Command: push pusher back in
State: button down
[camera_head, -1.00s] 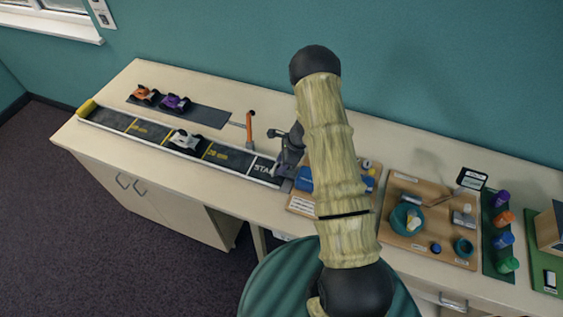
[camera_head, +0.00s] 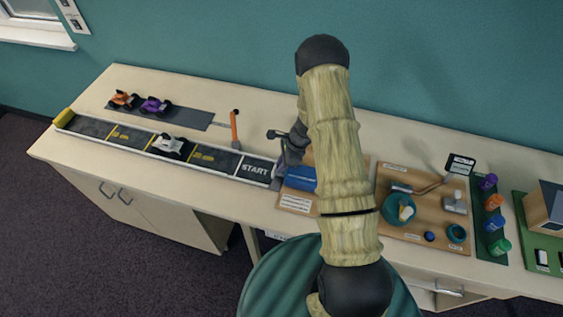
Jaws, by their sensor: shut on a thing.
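My gripper (camera_head: 279,176) is at the right end of the race track (camera_head: 222,169), beside the START panel. Its jaws are shut on a small dark part that I take for the pusher; the jaws and wrist hide most of it. A blue launcher block (camera_head: 300,177) stands just right of the jaws, partly covered by my arm. How far the pusher stands out of the block cannot be seen. A white car (camera_head: 171,145) sits on the track, left of the START panel and well away from the jaws.
An orange car (camera_head: 124,100) and a purple car (camera_head: 154,105) stand on a dark mat behind the track. An upright orange-handled tool (camera_head: 234,128) stands near the gripper. A wooden board (camera_head: 394,232) with a bowl and tools lies to the right.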

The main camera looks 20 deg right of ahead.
jog(key=shift+d, duration=0.2)
jog(key=c, duration=1.3)
grip_release()
jog(key=shift+s+d, duration=0.1)
jog(key=shift+c, duration=0.2)
jog(key=b+v, duration=0.3)
jog(key=v, duration=1.4)
jog(key=shift+r+b, duration=0.25)
jog(key=shift+b, duration=0.1)
